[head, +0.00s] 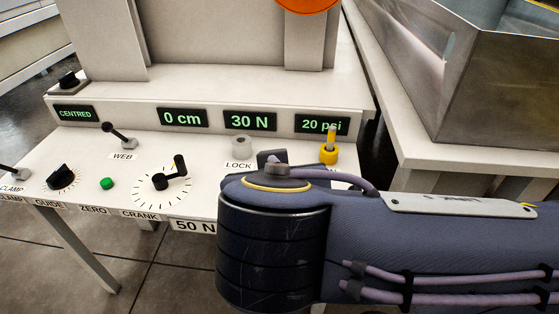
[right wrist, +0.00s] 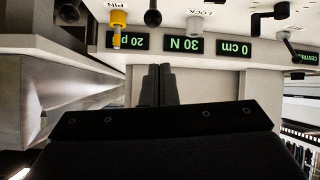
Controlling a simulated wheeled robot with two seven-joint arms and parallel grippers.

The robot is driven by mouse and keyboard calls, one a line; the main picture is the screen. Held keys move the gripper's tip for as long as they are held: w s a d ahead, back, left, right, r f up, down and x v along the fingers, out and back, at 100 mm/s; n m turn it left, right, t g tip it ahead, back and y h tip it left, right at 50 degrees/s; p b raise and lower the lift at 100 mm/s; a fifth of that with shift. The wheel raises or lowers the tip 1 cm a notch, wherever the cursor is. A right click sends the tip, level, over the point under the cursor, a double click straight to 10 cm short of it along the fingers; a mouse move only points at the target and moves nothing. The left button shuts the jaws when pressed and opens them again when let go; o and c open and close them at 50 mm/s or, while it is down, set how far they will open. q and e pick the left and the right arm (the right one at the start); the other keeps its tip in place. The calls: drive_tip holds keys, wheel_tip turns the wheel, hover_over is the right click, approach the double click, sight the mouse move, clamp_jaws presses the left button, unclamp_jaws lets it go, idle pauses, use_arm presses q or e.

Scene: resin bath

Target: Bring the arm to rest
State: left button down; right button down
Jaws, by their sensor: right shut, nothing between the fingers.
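My right arm (head: 420,235) comes in from the right in the head view and covers the lower right of the control panel (head: 215,150). Its gripper is hidden there. In the right wrist view, which is upside down, my right gripper (right wrist: 159,84) is shut and empty, its fingers pointing at the pale machine body near the displays. I cannot tell how far off it is. My left gripper is in neither view.
The panel carries a WEB lever (head: 120,135), a crank (head: 172,175), a LOCK knob (head: 241,147) and a yellow pin (head: 329,150). Displays read CENTRED, 0 cm (head: 182,118), 30 N and 20 psi. A metal tank (head: 450,90) stands at right.

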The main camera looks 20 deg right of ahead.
drive_tip(key=shift+s, duration=0.15)
idle(0.3)
drive_tip(key=s+d+f+n+g+y, duration=0.1)
drive_tip(key=s+d+f+y, duration=0.15)
drive_tip(key=f, duration=0.35)
drive_tip(key=s+d+f+g+y, duration=0.1)
drive_tip(key=f+g+y, duration=0.15)
drive_tip(key=f, duration=0.45)
drive_tip(key=s+d+f+n+g+y, duration=0.1)
drive_tip(key=d+f+y, duration=0.1)
drive_tip(key=f+y, duration=0.3)
wheel_tip(320, 180, up, 32)
drive_tip(key=h+p, duration=0.1)
drive_tip(key=p, duration=3.1)
drive_tip(key=shift+s+f+p, duration=0.15)
drive_tip(key=shift+f+p, duration=0.05)
drive_tip(key=shift+p, duration=0.2)
drive_tip(key=shift+d, duration=0.1)
